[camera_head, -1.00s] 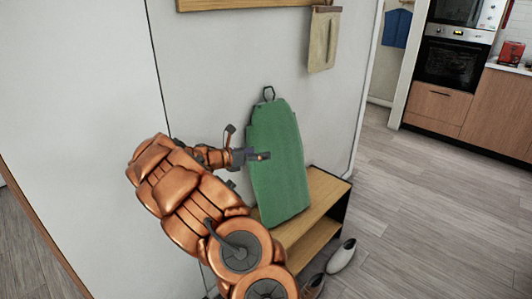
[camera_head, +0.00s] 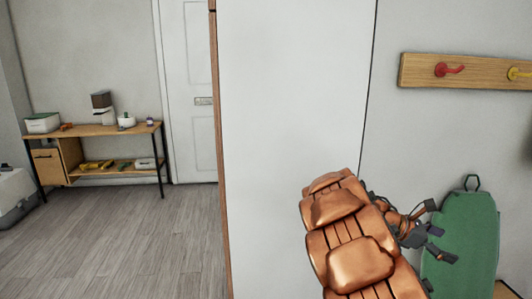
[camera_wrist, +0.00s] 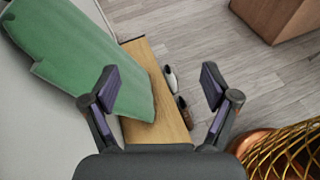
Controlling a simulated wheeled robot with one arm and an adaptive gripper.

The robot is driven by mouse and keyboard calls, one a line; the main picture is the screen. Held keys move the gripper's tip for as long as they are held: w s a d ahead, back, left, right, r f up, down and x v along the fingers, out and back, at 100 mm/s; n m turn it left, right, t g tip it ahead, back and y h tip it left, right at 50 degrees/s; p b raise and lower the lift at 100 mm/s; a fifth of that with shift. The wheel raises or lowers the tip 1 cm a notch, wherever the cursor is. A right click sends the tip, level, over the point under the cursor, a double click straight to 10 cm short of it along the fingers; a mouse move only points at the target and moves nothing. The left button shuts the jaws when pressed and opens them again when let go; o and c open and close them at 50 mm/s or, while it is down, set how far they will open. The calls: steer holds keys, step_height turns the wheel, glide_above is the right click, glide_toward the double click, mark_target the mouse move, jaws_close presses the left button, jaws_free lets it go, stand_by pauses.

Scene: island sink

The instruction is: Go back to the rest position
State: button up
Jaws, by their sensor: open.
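My gripper (camera_head: 440,241) is at the lower right of the head view, in front of a green ironing board (camera_head: 466,232). In the wrist view my gripper (camera_wrist: 162,88) has its two fingers spread wide with nothing between them. The green board also shows at the upper left of the wrist view (camera_wrist: 75,50), partly behind the left finger. It leans at the wall above a wooden bench (camera_wrist: 150,75). My copper-coloured arm hides part of the wall in the head view.
A wall rack (camera_head: 420,70) with a red hook (camera_head: 449,70) hangs at the upper right. A side table (camera_head: 140,129) with several items stands at the far left by a white door (camera_head: 190,100). Shoes (camera_wrist: 170,78) lie beside the bench. The grey floor (camera_head: 130,235) at left is clear.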

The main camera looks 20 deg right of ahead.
steer(key=s+a+r+m+t+y+p, duration=0.1)
steer(key=s+a+m+y+p, duration=0.2)
steer(key=a, duration=1.2)
steer(key=s+a+r+m+t+y+p, duration=0.2)
steer(key=s+a+m+y, duration=0.2)
steer(key=s+a, duration=0.5)
steer(key=s+a+r+m+t+y+p, duration=0.1)
steer(key=s+a+m+t+y+p, duration=0.1)
steer(key=a, duration=1.9)
steer(key=s+m+y+p, duration=0.1)
steer(key=s+m+y, duration=0.1)
steer(key=s+y, duration=0.1)
steer(key=shift+s+a+r+p, duration=0.25)
steer(key=shift+s+a+p, duration=0.1)
steer(key=shift+s, duration=0.25)
steer(key=shift+d, duration=0.1)
